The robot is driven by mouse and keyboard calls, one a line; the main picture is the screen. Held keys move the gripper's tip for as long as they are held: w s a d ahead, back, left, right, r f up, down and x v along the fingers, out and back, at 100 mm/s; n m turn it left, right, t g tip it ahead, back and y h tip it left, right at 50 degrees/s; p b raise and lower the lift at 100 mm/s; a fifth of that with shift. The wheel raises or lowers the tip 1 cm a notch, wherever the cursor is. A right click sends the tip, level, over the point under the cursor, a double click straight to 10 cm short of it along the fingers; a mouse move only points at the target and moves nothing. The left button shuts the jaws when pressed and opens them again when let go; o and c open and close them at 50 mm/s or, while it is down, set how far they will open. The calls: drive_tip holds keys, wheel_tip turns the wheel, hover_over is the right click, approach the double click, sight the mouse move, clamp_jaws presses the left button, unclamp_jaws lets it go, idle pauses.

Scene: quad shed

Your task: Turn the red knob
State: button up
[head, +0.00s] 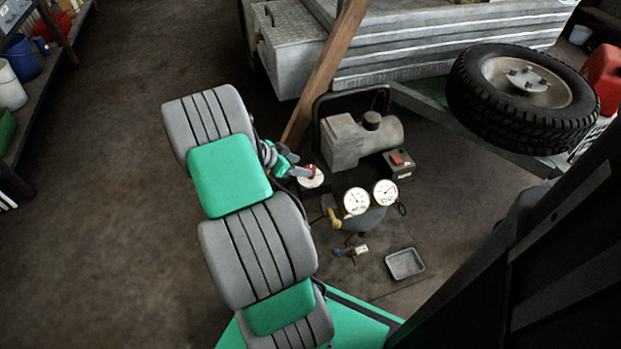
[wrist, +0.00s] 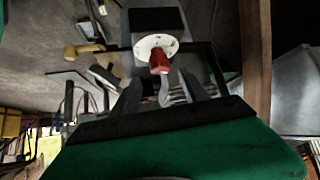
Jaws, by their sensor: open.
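The red knob (head: 306,171) is a small red handle on a round white dial (head: 313,182), in the middle of the head view. In the wrist view the red knob (wrist: 159,62) stands out from the white dial (wrist: 148,43), just beyond the fingers. My gripper (head: 292,169) is beside the knob in the head view, partly hidden by my arm. In the wrist view my gripper (wrist: 161,88) is open, with a dark finger to each side below the knob. I cannot tell whether a finger touches the knob.
Two white gauges (head: 370,198) and a yellow handle (head: 334,218) are close to the right of the dial. A grey tank (head: 360,142) stands behind. A wooden post (head: 324,75) rises behind the gripper. A small tray (head: 405,263) lies in front. The floor at left is clear.

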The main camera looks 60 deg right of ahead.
sight(310, 168)
drive_tip(key=b+x, duration=0.1)
drive_tip(key=x, duration=0.5)
drive_tip(key=shift+s+d+f+b, duration=0.1)
drive_tip(key=shift+d+b, duration=0.05)
drive_tip(key=shift+b, duration=0.25)
drive_tip(key=shift+c, duration=0.2)
clamp_jaws()
